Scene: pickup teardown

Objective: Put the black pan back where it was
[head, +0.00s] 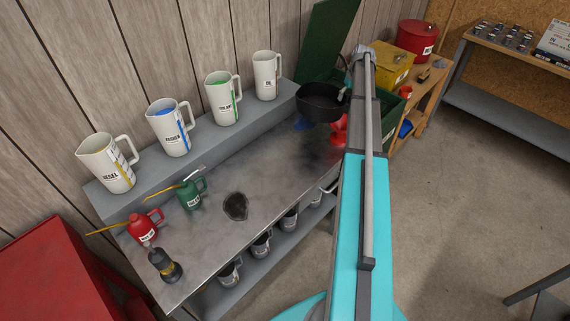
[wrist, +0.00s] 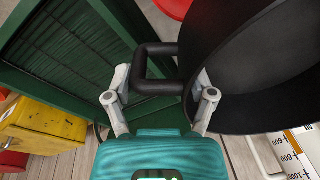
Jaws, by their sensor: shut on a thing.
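The black pan (head: 320,104) is held in the air above the far right end of the grey workbench (head: 270,185). My gripper (head: 346,93) is at the pan's right side, partly hidden by my arm in the head view. In the wrist view the pan (wrist: 262,70) fills the right side, with its black loop handle (wrist: 140,68) reaching left between the fingers. My gripper (wrist: 162,84) is shut on the pan at its handle. A dark patch, shadow or stain, shows on the bench below the pan.
White jugs (head: 223,98) stand on the raised back shelf (head: 140,182). A red oil can (head: 143,228) and a green one (head: 192,194) stand at the left. A green crate (head: 383,123) is beyond my arm.

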